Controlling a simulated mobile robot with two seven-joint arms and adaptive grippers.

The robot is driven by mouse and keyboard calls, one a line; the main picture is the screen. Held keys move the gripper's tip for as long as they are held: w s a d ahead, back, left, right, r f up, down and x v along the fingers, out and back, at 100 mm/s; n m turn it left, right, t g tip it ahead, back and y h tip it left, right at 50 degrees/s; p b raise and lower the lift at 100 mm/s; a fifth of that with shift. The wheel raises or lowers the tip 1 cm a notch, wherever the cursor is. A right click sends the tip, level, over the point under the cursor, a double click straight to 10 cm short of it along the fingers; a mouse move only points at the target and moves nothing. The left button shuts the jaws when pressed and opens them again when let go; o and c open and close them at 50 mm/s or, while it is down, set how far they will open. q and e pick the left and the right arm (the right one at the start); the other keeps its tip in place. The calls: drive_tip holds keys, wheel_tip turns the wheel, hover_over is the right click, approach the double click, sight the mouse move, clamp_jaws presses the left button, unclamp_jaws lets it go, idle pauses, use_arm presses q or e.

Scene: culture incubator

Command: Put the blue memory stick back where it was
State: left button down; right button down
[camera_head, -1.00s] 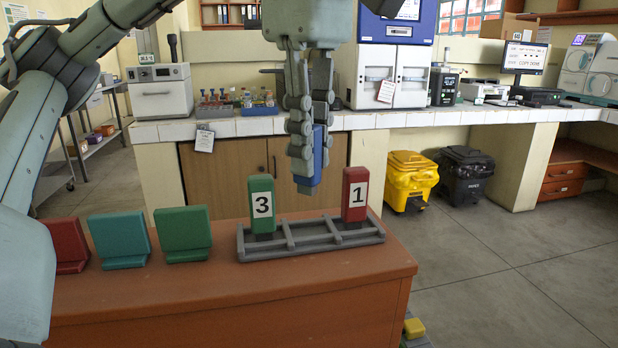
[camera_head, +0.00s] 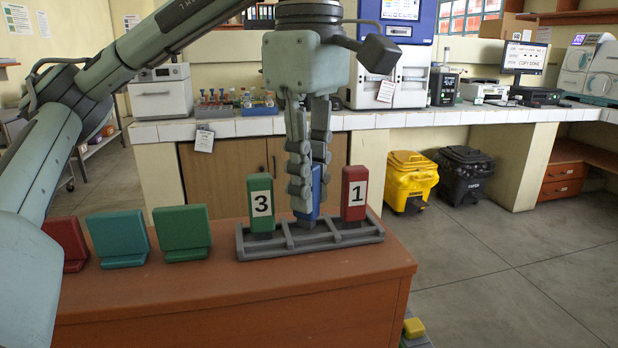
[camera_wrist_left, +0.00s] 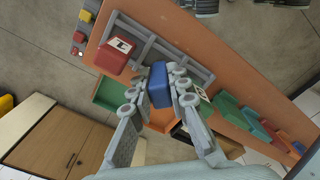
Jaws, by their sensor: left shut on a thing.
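The blue memory stick (camera_head: 315,190) is upright between the fingers of my left gripper (camera_head: 308,190). Its lower end is at the middle slot of the grey rack (camera_head: 350,236), between the green stick marked 3 (camera_head: 261,197) and the red stick marked 1 (camera_head: 355,192). The fingers hide part of it, and I cannot tell how deep it sits. In the left wrist view the blue stick (camera_wrist_left: 158,84) is clasped between both fingers (camera_wrist_left: 158,88), beside the red stick (camera_wrist_left: 115,55). My right gripper is not in view.
Red (camera_head: 68,243), teal (camera_head: 120,238) and green (camera_head: 182,233) leaning blocks stand left of the rack on the brown table (camera_head: 220,290). A bench with lab equipment (camera_head: 165,92) runs behind. Yellow (camera_head: 411,178) and black (camera_head: 465,175) bins stand on the floor.

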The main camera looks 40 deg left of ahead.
use_arm(q)
drive_tip(key=c, duration=1.9)
unclamp_jaws()
drive_tip(key=o, duration=0.4)
drive_tip(key=shift+o, duration=0.2)
drive_tip(key=shift+r, duration=0.35)
wheel_tip(320, 180, up, 10)
drive_tip(key=shift+f, duration=0.1)
drive_tip(key=shift+r, duration=0.95)
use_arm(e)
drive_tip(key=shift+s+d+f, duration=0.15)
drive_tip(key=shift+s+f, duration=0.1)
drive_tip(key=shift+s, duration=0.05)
